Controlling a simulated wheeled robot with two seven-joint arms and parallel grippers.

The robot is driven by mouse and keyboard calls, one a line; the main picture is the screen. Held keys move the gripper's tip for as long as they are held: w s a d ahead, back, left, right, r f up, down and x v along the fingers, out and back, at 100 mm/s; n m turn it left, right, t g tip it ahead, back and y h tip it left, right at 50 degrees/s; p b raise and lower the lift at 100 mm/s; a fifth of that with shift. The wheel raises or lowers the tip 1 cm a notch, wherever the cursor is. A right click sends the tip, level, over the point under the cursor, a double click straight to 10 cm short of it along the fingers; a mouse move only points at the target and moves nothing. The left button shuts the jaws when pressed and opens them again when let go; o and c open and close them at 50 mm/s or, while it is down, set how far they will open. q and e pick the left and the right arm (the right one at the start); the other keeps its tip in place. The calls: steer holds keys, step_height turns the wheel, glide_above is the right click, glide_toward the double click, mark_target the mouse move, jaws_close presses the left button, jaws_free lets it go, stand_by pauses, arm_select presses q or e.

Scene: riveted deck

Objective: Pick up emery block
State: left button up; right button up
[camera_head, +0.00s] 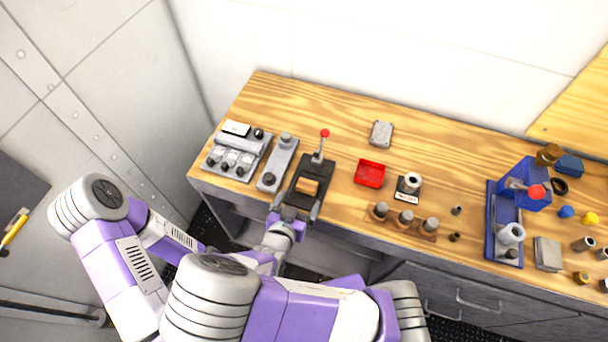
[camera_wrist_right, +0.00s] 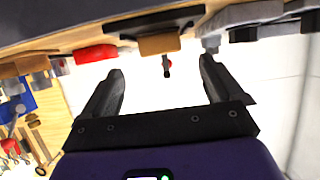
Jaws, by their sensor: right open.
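A tan block (camera_head: 308,187), which looks like the emery block, rests on a black fixture (camera_head: 322,172) near the front edge of the wooden bench. It also shows in the right wrist view (camera_wrist_right: 160,44), ahead of the fingers. My right gripper (camera_head: 296,209) is open at the bench's front edge, just short of the block, its fingers apart and nothing between them. In the right wrist view the open fingers (camera_wrist_right: 161,68) point toward the block. My left gripper does not show.
A red-knobbed lever (camera_head: 324,134) stands behind the block. Grey devices (camera_head: 278,163) stand close on the left. A red tray (camera_head: 370,173) and a wooden rack (camera_head: 401,220) are on the right. A blue press (camera_head: 506,222) stands farther right. Bare wood lies behind.

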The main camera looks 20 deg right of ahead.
mark_target(306, 186)
steer(key=shift+b+x, duration=0.3)
steer(key=shift+x, duration=0.5)
steer(key=b+x, duration=0.1)
steer(key=x, duration=0.4)
steer(key=shift+w+d+r, duration=0.1)
steer(key=shift+w, duration=0.05)
steer(key=c, duration=1.1)
